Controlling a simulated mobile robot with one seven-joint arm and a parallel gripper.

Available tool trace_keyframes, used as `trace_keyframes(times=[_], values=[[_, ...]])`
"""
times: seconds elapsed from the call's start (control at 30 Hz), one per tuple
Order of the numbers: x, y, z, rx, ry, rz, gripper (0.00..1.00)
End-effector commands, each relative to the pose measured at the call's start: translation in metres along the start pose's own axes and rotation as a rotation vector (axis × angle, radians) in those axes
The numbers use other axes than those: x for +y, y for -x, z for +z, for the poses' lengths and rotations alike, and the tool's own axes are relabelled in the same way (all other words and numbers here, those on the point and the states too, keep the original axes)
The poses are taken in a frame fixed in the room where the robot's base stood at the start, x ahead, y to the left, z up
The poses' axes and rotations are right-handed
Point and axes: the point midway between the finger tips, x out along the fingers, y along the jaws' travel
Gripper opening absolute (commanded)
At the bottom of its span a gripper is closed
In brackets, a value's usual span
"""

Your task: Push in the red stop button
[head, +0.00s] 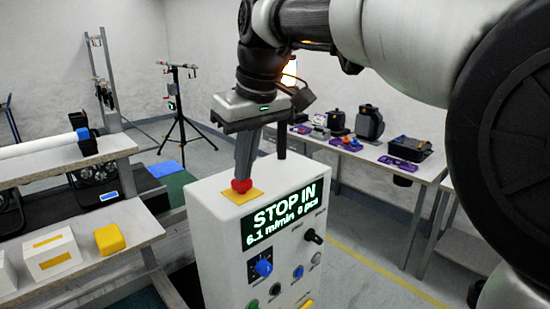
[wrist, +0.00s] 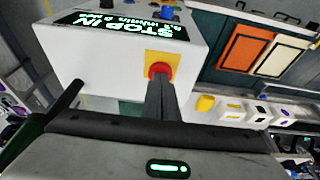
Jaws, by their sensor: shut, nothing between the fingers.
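The red stop button (head: 241,185) sits on a yellow square plate (head: 252,194) on top of a white control box (head: 208,199). In the wrist view the red button (wrist: 159,69) shows on its yellow plate (wrist: 175,58), partly covered by the fingers. My gripper (head: 240,177) is shut and empty, pointing down with its fingertips at the top of the button. The tips look to be touching it or very close. The box's display (head: 284,216) reads "STOP IN" and "6.1 m/min 0 pcs".
The box front carries a blue knob (head: 263,267), a black knob (head: 313,236) and several buttons. A shelf with a yellow block (head: 109,239) and white boxes stands to the left. A table (head: 385,163) with tools stands at the right, and a tripod (head: 181,100) behind.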

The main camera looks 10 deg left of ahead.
Motion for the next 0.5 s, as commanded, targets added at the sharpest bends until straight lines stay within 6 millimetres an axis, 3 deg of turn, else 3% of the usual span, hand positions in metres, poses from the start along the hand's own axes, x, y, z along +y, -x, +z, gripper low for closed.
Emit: trace_keyframes(times=[0.07, 0.27, 0.5], values=[[-0.001, 0.004, 0.001, -0.022, -0.002, -0.006, 0.00], [-0.001, 0.049, -0.015, -0.001, -0.002, 0.000, 0.00], [0.000, 0.099, -0.014, 0.006, -0.003, 0.003, 0.00]])
